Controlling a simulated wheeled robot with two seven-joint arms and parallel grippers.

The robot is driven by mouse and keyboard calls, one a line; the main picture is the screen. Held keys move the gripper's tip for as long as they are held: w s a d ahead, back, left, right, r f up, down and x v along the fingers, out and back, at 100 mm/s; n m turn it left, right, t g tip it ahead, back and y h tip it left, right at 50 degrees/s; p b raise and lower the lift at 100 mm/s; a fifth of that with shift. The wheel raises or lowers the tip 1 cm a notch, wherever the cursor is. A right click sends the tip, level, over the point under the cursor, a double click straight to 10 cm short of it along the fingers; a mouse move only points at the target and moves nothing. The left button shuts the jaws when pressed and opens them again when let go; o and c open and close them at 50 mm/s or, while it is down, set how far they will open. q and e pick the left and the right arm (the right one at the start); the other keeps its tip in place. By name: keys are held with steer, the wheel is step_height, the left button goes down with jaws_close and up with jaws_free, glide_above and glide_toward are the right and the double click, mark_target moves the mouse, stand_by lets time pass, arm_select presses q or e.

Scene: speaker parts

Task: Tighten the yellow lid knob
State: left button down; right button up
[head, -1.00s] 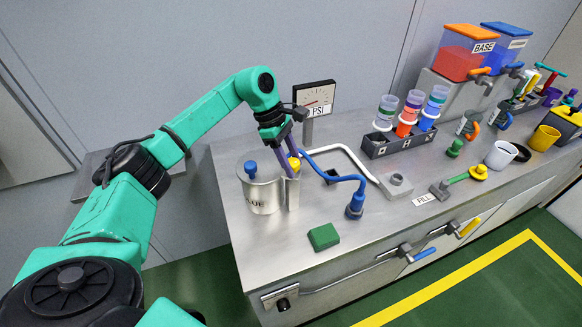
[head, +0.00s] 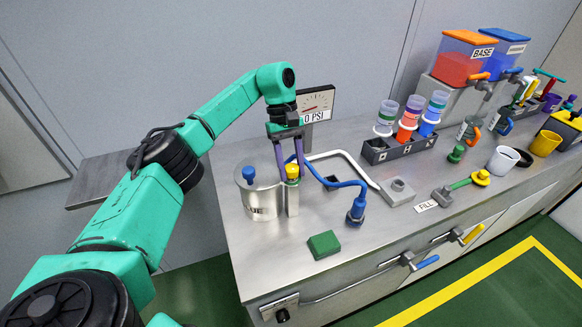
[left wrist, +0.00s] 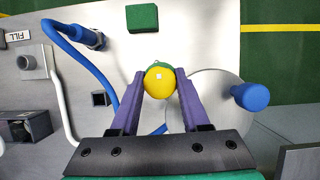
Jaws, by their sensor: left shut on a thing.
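The yellow lid knob (head: 292,170) sits on top of a narrow upright metal post or canister beside the metal pot. The left wrist view also shows the finger tips (left wrist: 159,77) flanking the knob. The right gripper is not in view.
The metal pot (head: 262,197) with a blue-knobbed lid stands close to the left. A blue hose (head: 335,184) and white pipe (head: 350,160) run just right. A green block (head: 323,244) lies in front. A PSI gauge (head: 316,104) stands behind.

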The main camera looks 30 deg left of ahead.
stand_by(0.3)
arm_select(q)
steer(key=shift+c, duration=1.9)
jaws_free()
steer(key=shift+d, duration=0.1)
steer(key=shift+s, duration=0.1)
steer(key=shift+r, duration=0.1)
steer(key=shift+w+r, duration=0.2)
steer(key=shift+r, duration=0.1)
steer(key=p+v, duration=0.5)
steer(key=v, duration=0.6)
steer(key=shift+r, duration=0.15)
